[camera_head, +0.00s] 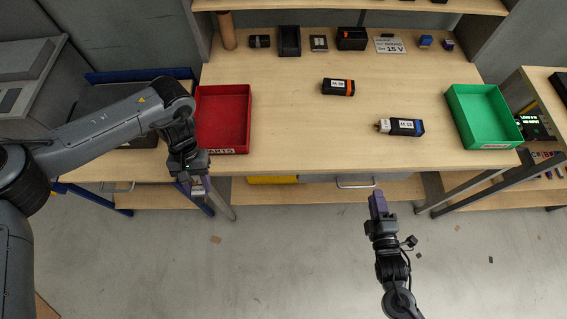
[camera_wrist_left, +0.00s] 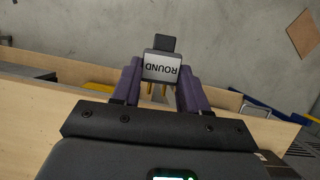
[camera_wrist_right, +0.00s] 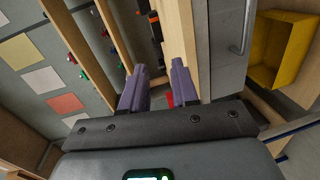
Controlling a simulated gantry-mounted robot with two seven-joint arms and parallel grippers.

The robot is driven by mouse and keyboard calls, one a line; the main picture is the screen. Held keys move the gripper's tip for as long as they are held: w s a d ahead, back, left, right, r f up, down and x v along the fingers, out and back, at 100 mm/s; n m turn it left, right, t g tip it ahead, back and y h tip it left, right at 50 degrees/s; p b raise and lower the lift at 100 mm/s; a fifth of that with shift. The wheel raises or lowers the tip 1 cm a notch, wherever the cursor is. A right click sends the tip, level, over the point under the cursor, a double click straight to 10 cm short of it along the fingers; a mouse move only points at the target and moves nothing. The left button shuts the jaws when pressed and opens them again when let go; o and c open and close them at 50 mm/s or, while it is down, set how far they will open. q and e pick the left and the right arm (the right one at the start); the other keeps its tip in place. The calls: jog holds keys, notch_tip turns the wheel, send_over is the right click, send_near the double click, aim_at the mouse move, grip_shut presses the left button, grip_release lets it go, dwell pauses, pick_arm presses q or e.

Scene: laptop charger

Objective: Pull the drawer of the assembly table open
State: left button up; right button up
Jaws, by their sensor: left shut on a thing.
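The assembly table (camera_head: 300,110) has a grey drawer (camera_head: 318,179) under its front edge, with a metal bar handle (camera_head: 356,184). The drawer looks closed, but the tabletop hides most of it. The drawer front (camera_wrist_right: 226,70) and handle (camera_wrist_right: 240,38) also show in the right wrist view, right of the fingers. My right gripper (camera_head: 377,203) is in front of the table, near the handle but apart from it. Its fingers (camera_wrist_right: 159,75) are apart with nothing between them. My left gripper (camera_head: 194,188) is shut on a small block labelled ROUND (camera_wrist_left: 161,68), near the table's front left corner.
A yellow bin (camera_head: 272,180) sits under the table left of the drawer.

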jog(key=b, duration=1.1)
send_near(359, 186)
jog(key=s, duration=0.2)
jog(key=shift+n+g, duration=0.3)
jog(key=shift+n, duration=0.1)
jog(key=b+x, duration=0.3)
jog(key=x, duration=0.9)
jog(key=shift+r, duration=0.15)
grip_shut()
